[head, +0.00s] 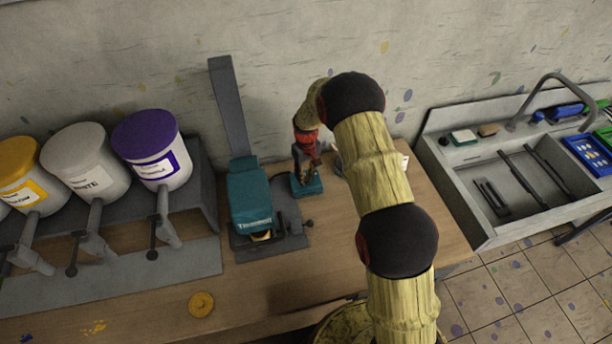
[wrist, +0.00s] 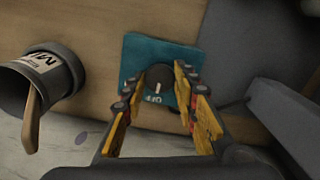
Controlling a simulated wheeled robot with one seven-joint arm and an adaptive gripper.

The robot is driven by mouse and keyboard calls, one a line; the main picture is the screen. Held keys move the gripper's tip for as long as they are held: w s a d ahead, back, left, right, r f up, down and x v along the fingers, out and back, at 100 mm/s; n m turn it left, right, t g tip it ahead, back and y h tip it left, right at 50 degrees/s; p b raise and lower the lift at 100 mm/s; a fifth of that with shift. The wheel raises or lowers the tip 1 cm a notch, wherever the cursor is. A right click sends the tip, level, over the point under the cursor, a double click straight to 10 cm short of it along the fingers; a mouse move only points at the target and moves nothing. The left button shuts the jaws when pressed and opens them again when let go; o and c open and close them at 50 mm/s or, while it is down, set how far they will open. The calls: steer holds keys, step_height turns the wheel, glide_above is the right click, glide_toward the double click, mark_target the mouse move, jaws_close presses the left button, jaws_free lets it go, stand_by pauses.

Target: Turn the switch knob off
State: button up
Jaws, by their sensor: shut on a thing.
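The switch is a teal box (head: 309,187) on the wooden workbench, beside the larger teal machine (head: 249,197). In the wrist view the teal switch box (wrist: 132,51) carries a round black knob (wrist: 158,76) with a pale pointer line. The line points toward the bottom of the picture, near white lettering (wrist: 154,99) that is hard to read. My gripper (wrist: 157,83) is shut on the knob, one finger on each side of it. In the head view my gripper (head: 307,163) is directly over the switch box, and the knob cannot be made out there.
A dark grey cup (wrist: 42,76) with a wooden-handled tool stands left of the switch in the wrist view. Purple (head: 153,150), white (head: 86,161) and yellow (head: 27,174) paint buckets stand at left. A sink (head: 458,190) is at right. A yellow ring (head: 201,304) lies on the bench front.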

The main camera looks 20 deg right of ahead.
mark_target(306, 177)
steer(key=shift+w, duration=0.1)
stand_by(0.3)
steer(key=o, duration=1)
steer(key=shift+o, duration=0.7)
steer(key=shift+r, duration=0.15)
step_height(306, 177, up, 12)
